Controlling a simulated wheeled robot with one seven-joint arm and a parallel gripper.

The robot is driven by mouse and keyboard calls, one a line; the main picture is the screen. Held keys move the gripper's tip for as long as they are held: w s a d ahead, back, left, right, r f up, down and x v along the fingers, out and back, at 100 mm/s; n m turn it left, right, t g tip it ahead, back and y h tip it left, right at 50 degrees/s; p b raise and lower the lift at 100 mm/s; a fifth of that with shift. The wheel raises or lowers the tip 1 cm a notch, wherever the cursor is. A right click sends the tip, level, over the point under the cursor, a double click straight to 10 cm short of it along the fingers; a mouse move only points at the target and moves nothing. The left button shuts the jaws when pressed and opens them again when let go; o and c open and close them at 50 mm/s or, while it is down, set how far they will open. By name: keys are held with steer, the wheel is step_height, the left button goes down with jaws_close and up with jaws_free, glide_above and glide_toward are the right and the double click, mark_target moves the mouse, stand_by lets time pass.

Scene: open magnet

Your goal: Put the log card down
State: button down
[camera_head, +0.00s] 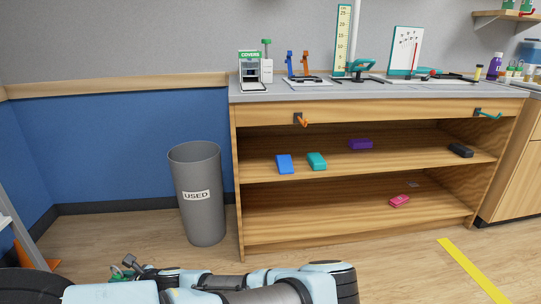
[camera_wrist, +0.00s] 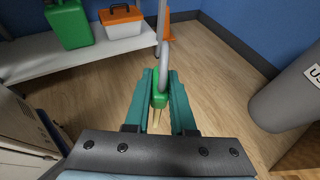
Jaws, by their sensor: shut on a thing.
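My gripper (camera_wrist: 160,80) is shut on a green piece with a curved grey rod (camera_wrist: 159,99) in the wrist view. The rod rises from between the teal fingers, and a pale part shows below the green. I cannot tell whether this held thing is the log card. It is over the wooden floor, apart from any surface. In the head view my gripper (camera_head: 128,270) is low at the left, in front of the bin, with a little green showing. No card can be made out for certain in either view.
A grey bin (camera_head: 199,200) marked USED stands left of the wooden cabinet (camera_head: 250,244). Its countertop (camera_head: 300,96) holds a COVERS box (camera_head: 250,70), tools and a white panel (camera_head: 406,50). Coloured blocks lie on the shelves. A white bench (camera_wrist: 115,47) carries a green container (camera_wrist: 69,24) and orange toolbox (camera_wrist: 121,20).

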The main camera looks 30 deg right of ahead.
step_height(320, 180, down, 7)
steer(key=n+g+y+b, duration=0.2)
steer(key=n+g+b, duration=0.1)
steer(key=b, duration=1.2)
steer(key=shift+a+n+y+b, duration=0.1)
steer(key=shift+n+y+b, duration=0.2)
steer(key=shift+b, duration=0.1)
steer(key=w+d+m+t+h+b, duration=0.25)
steer(key=w+d, duration=0.25)
steer(key=d, duration=0.6)
steer(key=w+d+f+m+t+h+b, duration=0.1)
steer(key=w+d+m+h+b, duration=0.3)
steer(key=d, duration=0.6)
steer(key=w+d+m+t+h+b, duration=0.1)
steer(key=w+d+m+t+b, duration=0.15)
steer(key=w+d, duration=0.6)
steer(key=d+r+m+h+b, duration=0.1)
steer(key=d+r+m+h, duration=0.1)
steer(key=d+r, duration=0.4)
steer(key=s+d+r+m+h+b, duration=0.1)
steer(key=d+r+m+h, duration=0.1)
steer(key=d+r, duration=0.5)
steer(key=s+d+r+m+g+h+b, duration=0.1)
steer(key=d+r+h, duration=0.3)
steer(key=d, duration=1.2)
step_height(320, 180, up, 2)
steer(key=shift+d+r+m+b, duration=0.25)
steer(key=shift+d+m+b, duration=0.1)
steer(key=shift+m, duration=0.45)
